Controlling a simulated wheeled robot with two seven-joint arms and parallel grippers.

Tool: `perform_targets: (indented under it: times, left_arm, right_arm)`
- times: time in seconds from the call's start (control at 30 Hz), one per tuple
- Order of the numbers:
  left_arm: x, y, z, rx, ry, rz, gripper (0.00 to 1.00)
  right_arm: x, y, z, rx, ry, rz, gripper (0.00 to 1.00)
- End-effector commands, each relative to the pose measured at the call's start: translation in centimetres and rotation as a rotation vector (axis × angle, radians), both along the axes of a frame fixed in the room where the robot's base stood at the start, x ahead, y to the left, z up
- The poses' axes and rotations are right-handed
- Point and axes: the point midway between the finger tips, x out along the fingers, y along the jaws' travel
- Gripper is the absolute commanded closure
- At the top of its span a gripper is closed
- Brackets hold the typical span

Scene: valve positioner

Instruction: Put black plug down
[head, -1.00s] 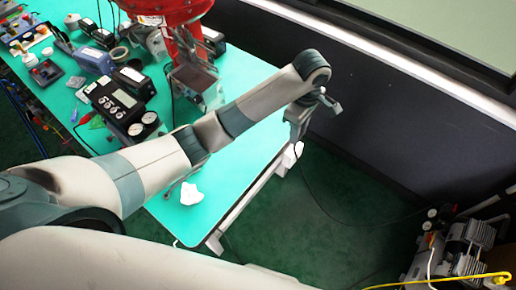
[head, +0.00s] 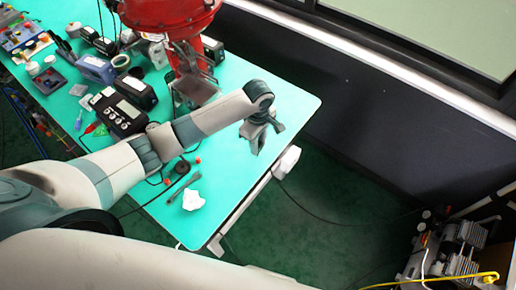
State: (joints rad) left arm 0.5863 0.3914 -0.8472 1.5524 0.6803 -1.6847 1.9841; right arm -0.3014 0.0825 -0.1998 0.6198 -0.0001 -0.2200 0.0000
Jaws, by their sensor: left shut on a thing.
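My left gripper (head: 257,148) points down above the right part of the turquoise table (head: 285,100), inside its right edge. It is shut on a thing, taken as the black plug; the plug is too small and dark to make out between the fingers. I cannot tell whether it touches the table. My right gripper is not in view.
A red valve actuator (head: 170,14) stands at the back, left of the gripper. A black positioner (head: 122,112), a white crumpled cloth (head: 193,200), a dark ring (head: 181,167) and small red caps (head: 197,160) lie left. The table's right corner is bare.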

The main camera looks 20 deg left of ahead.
Motion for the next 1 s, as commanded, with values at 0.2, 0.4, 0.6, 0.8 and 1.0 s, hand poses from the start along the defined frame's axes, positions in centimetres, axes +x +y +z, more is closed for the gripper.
perform_targets:
  times: [0.2, 0.4, 0.6, 0.8, 1.0]
  left_arm:
    - [0.0, 0.0, 0.0, 0.0, 0.0, 0.0, 1.0]
    - [-0.1, 0.0, -1.1, 0.002, 0.002, 0.0, 1.0]
    - [0.0, 0.0, -3.4, 0.003, 0.001, 0.0, 1.0]
    - [0.0, 0.0, -4.0, 0.002, -0.001, -0.001, 1.0]
    - [0.0, 0.0, -4.1, 0.002, -0.001, 0.0, 1.0]
  right_arm:
    - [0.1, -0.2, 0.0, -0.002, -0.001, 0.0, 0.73]
    - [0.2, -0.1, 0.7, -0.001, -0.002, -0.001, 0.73]
    - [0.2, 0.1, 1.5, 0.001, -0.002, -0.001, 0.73]
    - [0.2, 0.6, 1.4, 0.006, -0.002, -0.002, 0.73]
    - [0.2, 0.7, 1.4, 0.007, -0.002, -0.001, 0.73]
